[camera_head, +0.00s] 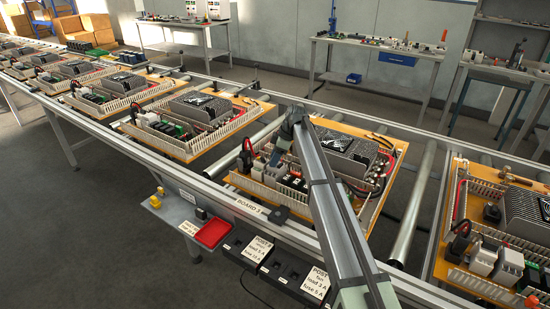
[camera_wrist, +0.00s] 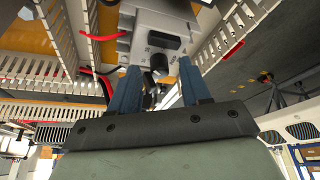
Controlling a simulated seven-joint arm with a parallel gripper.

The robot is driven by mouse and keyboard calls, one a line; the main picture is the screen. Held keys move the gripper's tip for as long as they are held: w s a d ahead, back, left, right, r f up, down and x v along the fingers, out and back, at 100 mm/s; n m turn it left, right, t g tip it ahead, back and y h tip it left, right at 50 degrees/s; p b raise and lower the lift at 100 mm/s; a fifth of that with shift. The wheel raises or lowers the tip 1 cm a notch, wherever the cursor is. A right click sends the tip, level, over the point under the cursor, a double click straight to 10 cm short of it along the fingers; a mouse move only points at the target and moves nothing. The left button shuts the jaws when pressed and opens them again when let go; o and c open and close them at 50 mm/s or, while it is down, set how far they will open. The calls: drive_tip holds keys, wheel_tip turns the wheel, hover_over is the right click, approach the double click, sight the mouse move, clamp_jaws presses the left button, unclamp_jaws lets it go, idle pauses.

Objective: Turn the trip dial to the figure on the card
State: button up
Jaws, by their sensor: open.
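My gripper (camera_head: 274,158) is over the near left part of the middle board (camera_head: 236,180), among its grey and black modules. In the wrist view my gripper (camera_wrist: 158,88) is open, with its two blue fingers apart. A grey module (camera_wrist: 150,42) lies beyond the fingertips, with a small dark knob-like part (camera_wrist: 158,62) between them; I cannot tell whether it is the trip dial, nor read any setting. Contact is not clear. White cards stand at the front: one card (camera_head: 258,248) seems to read load 5 A, another (camera_head: 317,283) load 3 A, fuse 5 A.
White slotted ducts (camera_wrist: 88,38) and red wires (camera_wrist: 98,73) lie close around the fingers. A label reading BOARD-3 (camera_head: 249,207) is on the front rail. A red tray (camera_head: 212,233) sits left of the cards. Another board (camera_head: 445,268) stands to the right.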

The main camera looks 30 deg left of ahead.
clamp_jaws()
idle(0.5)
drive_tip(key=m+t, duration=0.1)
drive_tip(key=m, duration=0.3)
drive_tip(key=shift+s+d+m+t+y, duration=0.1)
drive_tip(key=shift+s+m+t+y, duration=0.1)
drive_tip(key=shift+m+t+y, duration=0.2)
drive_tip(key=m+t, duration=0.1)
drive_tip(key=m, duration=0.2)
drive_tip(key=m+t, duration=0.1)
drive_tip(key=m, duration=0.1)
drive_tip(key=shift+s+m+h, duration=0.1)
drive_tip(key=shift+m+h, duration=0.2)
drive_tip(key=shift+m, duration=0.1)
unclamp_jaws()
